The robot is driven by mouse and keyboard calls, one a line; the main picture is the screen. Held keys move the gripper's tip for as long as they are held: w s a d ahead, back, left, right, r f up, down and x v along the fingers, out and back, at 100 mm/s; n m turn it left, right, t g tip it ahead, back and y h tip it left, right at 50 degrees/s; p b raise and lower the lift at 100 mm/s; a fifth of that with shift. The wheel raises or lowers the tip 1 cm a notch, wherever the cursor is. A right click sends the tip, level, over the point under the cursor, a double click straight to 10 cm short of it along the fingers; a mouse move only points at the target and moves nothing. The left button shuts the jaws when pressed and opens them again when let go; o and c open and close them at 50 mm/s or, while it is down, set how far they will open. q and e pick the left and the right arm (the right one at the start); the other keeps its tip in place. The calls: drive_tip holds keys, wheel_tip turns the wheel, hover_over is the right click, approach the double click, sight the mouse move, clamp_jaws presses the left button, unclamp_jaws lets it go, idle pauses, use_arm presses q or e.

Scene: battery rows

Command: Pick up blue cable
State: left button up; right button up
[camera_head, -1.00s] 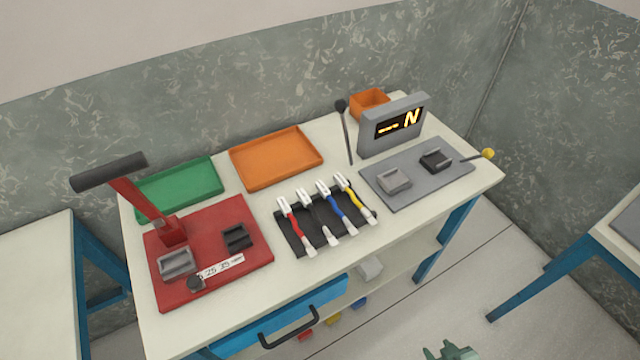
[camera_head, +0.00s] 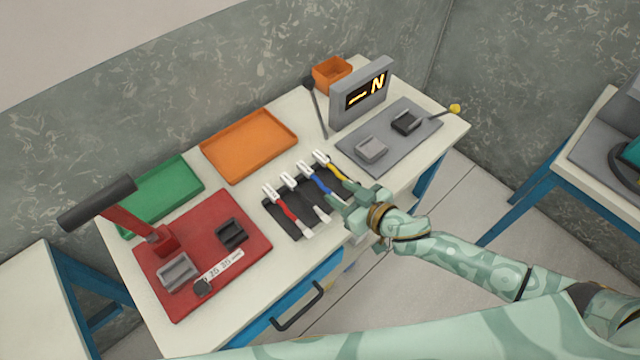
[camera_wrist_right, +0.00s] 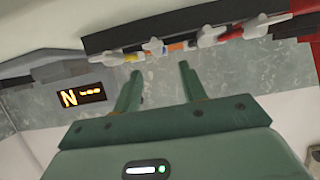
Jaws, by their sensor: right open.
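The blue cable (camera_head: 321,183) with white connector ends lies on a black holder (camera_head: 291,226) on the table, between a black cable (camera_head: 303,195) and a yellow cable (camera_head: 336,171). A red cable (camera_head: 284,209) lies at the left end of the row. My right gripper (camera_head: 337,204) is at the front ends of the blue and yellow cables and hides part of them. In the right wrist view its two fingers (camera_wrist_right: 160,85) are apart with nothing between them, and the cable row shows beyond the fingertips. My left gripper is not in view.
A red press plate (camera_head: 190,285) with a lever stands at left. Green (camera_head: 165,195) and orange (camera_head: 250,145) trays lie at the back. A grey fixture plate (camera_head: 400,150) and a display (camera_head: 361,93) reading N are at right. An orange bin (camera_head: 332,74) stands behind.

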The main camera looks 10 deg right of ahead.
sight(325, 187)
drive_tip(key=b+x, duration=0.1)
drive_tip(key=x, duration=0.4)
drive_tip(key=shift+w+a+f+b, duration=0.1)
drive_tip(key=shift+a+f+b, duration=0.15)
drive_tip(key=shift+f+b, duration=0.15)
drive_tip(key=shift+r, duration=0.1)
clamp_jaws()
drive_tip(key=shift+r, duration=0.1)
